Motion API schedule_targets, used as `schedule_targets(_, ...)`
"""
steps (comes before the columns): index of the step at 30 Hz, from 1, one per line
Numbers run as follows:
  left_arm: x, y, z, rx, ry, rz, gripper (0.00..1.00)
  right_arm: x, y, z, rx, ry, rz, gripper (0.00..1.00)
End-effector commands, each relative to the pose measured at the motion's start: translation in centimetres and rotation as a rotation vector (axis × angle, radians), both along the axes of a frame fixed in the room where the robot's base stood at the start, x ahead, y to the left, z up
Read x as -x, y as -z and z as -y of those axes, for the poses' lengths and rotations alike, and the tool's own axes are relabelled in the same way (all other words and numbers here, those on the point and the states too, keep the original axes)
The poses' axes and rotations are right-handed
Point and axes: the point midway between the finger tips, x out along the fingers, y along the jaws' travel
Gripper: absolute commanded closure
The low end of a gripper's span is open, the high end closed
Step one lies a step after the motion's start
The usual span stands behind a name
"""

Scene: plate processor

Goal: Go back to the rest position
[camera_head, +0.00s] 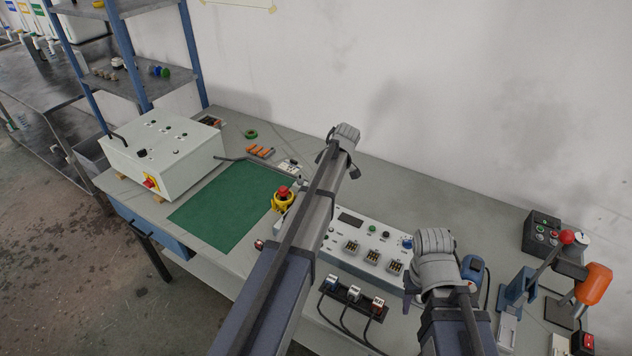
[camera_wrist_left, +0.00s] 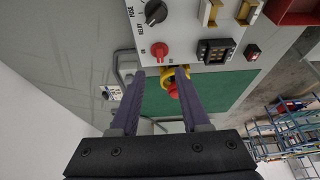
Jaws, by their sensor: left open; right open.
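My left arm (camera_head: 300,225) reaches up over the middle of the bench in the head view, and its fingers are mostly hidden there. In the left wrist view my left gripper (camera_wrist_left: 160,72) is open, with nothing held between its two purple-grey fingers. A yellow and red emergency stop (camera_wrist_left: 171,83) shows beyond and between the fingertips; it also shows in the head view (camera_head: 283,197), left of the arm. My right gripper (camera_head: 411,288) is at the right arm's wrist, over the front right of the bench. It is open and partly hidden; I see nothing held.
A white control box (camera_head: 165,155) and a green mat (camera_head: 225,210) are on the left of the grey bench (camera_head: 450,195). A white socket panel (camera_head: 350,238) lies between my arms. A lever press (camera_head: 520,290) and orange-handled tool (camera_head: 593,284) stand at right.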

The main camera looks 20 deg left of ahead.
Motion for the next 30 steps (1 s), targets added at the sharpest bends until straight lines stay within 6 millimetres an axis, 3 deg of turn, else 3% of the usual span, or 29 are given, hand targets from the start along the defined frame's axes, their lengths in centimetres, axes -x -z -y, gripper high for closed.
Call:
schedule_targets(11,0.0,0.1,0.0,0.000,0.001,0.000,0.54,0.0,0.1,0.0,0.000,0.000,0.000,0.50)
schedule_targets(14,1.0,0.2,1.2,0.007,0.048,-0.018,0.54,0.0,0.1,0.0,0.000,0.000,0.000,0.50)
schedule_targets(17,3.8,0.4,4.7,0.029,0.205,-0.075,0.54,0.0,0.1,0.0,0.000,0.000,0.000,0.50)
schedule_targets(24,15.7,1.2,16.5,0.110,0.901,-0.295,0.54,0.0,0.1,0.0,0.000,0.000,0.000,0.50)
schedule_targets(30,24.6,1.5,22.3,0.157,1.418,-0.428,0.54,0.0,0.1,0.0,0.000,0.000,0.000,0.50)
